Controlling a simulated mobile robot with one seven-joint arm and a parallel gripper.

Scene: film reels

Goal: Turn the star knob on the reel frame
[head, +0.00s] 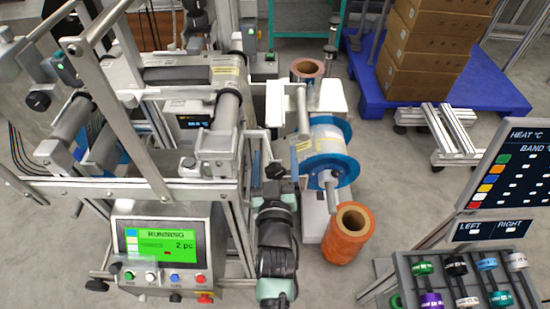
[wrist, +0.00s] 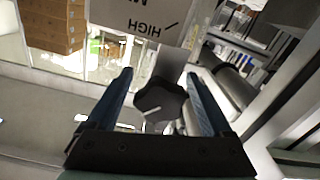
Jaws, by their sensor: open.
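The black star knob (wrist: 160,97) shows in the wrist view between the two blue fingers of my gripper (wrist: 158,76). The fingers are spread, with a gap visible on each side of the knob. A white mark shows on the knob's lower part. In the head view the dark knob (head: 277,171) sits on the reel frame (head: 262,150), just beyond the end of my arm.
A blue-flanged film reel (head: 330,170) stands close to the right of my gripper, with an orange roll (head: 350,228) on the floor. The control box (head: 160,245) with a green screen is left of my arm. A white plate with printed lettering (wrist: 145,20) is beyond the knob.

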